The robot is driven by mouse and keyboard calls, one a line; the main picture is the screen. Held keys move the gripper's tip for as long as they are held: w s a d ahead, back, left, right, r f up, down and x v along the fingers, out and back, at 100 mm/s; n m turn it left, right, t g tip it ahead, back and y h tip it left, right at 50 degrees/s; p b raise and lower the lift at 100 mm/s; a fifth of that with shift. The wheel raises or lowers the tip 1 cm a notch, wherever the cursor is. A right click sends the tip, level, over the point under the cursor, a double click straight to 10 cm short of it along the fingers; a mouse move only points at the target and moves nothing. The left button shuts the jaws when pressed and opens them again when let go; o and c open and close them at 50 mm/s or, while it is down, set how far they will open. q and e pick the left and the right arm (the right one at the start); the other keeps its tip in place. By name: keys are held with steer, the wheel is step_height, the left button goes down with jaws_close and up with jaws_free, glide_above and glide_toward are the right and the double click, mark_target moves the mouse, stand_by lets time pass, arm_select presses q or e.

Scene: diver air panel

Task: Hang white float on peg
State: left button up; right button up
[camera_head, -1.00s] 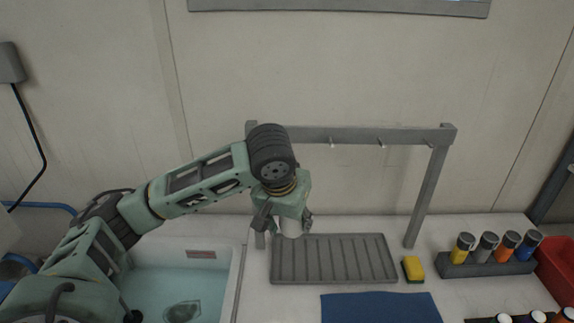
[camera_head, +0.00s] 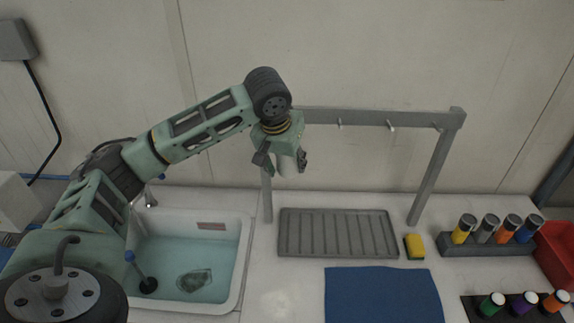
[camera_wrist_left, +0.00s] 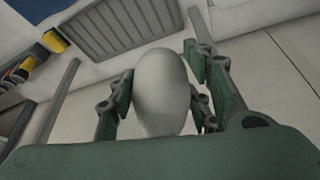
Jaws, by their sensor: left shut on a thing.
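My left gripper (camera_head: 283,161) is shut on the white float (camera_head: 288,165) and holds it above the counter, beside the left post of the grey rack. In the left wrist view the float (camera_wrist_left: 163,88) is a pale, egg-shaped body between the two fingers. The rack's bar (camera_head: 370,117) runs along the wall behind. Two pegs show on it: one near the middle (camera_head: 340,125) and one to its right (camera_head: 391,125). My arm hides the bar's left end. My right gripper is out of view.
A ribbed grey tray (camera_head: 338,252) lies under the rack, with a yellow sponge (camera_head: 414,246) beside it. A water-filled sink (camera_head: 238,285) is at left. A blue mat (camera_head: 383,295) lies in front. Capped bottles stand in a holder (camera_head: 487,250) at right, near a red bin (camera_head: 560,255).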

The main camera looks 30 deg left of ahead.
arm_select(q)
steer(key=w+a+f, duration=0.1)
steer(key=w+a, duration=0.2)
steer(key=w, duration=0.2)
steer(key=shift+w+a, duration=0.2)
steer(key=shift+w, duration=0.2)
stand_by(0.4)
stand_by(0.6)
steer(key=o, duration=1.3)
steer(key=v, duration=1.2)
